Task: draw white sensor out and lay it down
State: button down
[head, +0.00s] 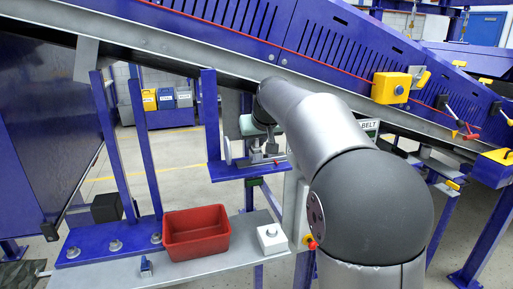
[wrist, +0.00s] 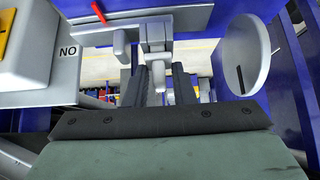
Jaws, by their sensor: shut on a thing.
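My gripper (head: 263,147) is at the small blue bracket (head: 240,170) under the conveyor, partly hidden by my arm in the head view. In the wrist view its two dark fingers (wrist: 158,76) are closed around a pale grey-white part, which looks like the white sensor (wrist: 156,42). The sensor is in line with the bracket. Whether it still sits in its mount cannot be told. A pale round disc (wrist: 247,55) with a dark slot stands to the right of the fingers, apart from them.
A red lever (wrist: 98,12) is left of the fingers. The inclined conveyor (head: 200,55) runs above.

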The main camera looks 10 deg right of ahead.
jog(key=shift+r+p, duration=1.9)
jog(key=shift+r, duration=0.6)
